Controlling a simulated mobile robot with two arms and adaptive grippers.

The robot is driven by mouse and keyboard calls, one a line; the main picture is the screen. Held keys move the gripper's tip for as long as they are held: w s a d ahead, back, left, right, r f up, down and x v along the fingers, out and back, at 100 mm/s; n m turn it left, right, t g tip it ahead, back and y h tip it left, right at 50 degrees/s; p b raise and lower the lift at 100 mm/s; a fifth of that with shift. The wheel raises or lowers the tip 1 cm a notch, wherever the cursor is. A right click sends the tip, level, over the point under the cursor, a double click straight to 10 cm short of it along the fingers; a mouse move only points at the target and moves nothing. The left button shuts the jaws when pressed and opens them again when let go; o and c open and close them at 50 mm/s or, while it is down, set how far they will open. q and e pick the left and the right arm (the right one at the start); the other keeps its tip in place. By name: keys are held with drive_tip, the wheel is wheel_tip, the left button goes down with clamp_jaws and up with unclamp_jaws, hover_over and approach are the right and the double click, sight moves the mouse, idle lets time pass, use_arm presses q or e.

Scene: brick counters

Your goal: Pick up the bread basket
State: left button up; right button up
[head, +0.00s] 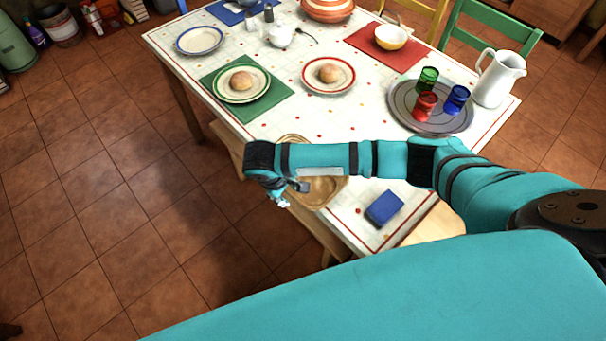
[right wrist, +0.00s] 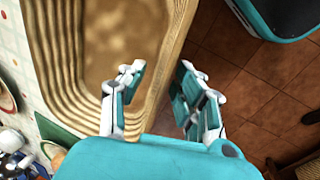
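The bread basket (head: 331,199) is a tan woven tray at the near left edge of the table. My right forearm crosses over it and hides its middle in the head view. In the right wrist view the basket (right wrist: 52,70) fills the upper left, and its visible inside looks empty. My right gripper (head: 292,195) is at the basket's left side, by the table edge. In the right wrist view the right gripper (right wrist: 161,68) is open, one finger over the basket's inside and the other outside its rim. Contact cannot be told. My left gripper is not in view.
A blue block-like item (head: 384,208) lies right of the basket. A grey round tray (head: 402,116) holds coloured glasses beside a white pitcher (head: 499,78). Plates with bread rolls (head: 241,80) stand farther back. A wooden bench (head: 229,143) runs along the table's left side; the tiled floor beyond is clear.

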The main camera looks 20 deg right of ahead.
clamp_jaws()
drive_tip(key=shift+r, duration=0.15)
idle(0.4)
